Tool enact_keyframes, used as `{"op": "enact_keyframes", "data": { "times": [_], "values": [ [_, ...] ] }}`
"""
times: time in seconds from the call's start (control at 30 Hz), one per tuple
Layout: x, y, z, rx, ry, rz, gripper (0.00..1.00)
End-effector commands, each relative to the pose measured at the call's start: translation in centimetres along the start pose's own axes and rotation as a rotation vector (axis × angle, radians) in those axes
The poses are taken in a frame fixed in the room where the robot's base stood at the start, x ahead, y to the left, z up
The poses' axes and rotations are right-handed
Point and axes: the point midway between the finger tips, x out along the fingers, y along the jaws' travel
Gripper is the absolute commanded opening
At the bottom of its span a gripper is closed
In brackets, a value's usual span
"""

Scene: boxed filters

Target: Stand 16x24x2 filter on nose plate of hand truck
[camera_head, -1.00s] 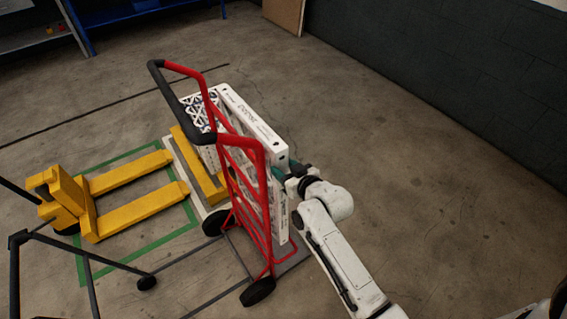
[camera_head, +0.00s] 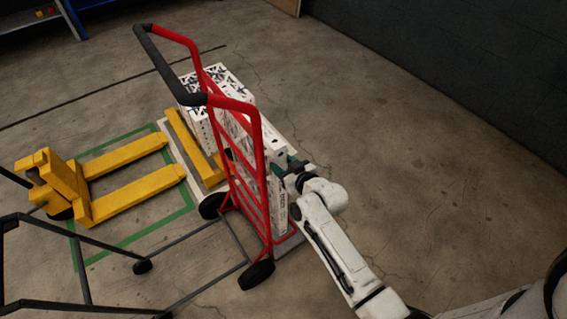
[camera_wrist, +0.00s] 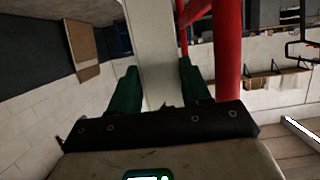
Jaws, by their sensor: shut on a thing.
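The white boxed filter (camera_head: 282,208) stands upright against the front of the red hand truck (camera_head: 262,150), partly hidden behind its frame. My gripper (camera_head: 291,172) is shut on the filter's near upper edge. In the wrist view, the white filter (camera_wrist: 157,45) runs between the green fingers of my gripper (camera_wrist: 158,88), beside a red hand truck tube (camera_wrist: 228,50). The grey nose plate (camera_head: 291,244) shows at the filter's foot. I cannot tell whether the filter's bottom edge touches it.
White lattice-patterned boxes (camera_head: 221,80) stand behind the truck near a pale platform (camera_head: 183,160). A yellow pallet jack (camera_head: 125,185) is inside a green floor outline at left. A dark-framed cart (camera_head: 80,235) is at front left. The floor at right (camera_head: 430,165) is clear.

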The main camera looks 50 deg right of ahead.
Motion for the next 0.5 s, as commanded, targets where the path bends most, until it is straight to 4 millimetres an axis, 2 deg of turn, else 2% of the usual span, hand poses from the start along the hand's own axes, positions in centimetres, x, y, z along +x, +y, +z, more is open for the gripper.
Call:
{"op": "enact_keyframes", "data": {
  "times": [0.03, 0.5],
  "values": [
    [0.4, 0.0, 0.8, 0.000, 0.004, 0.001, 0.00],
    [2.0, 0.0, 5.6, 0.000, 0.004, 0.001, 0.00]
  ]
}}
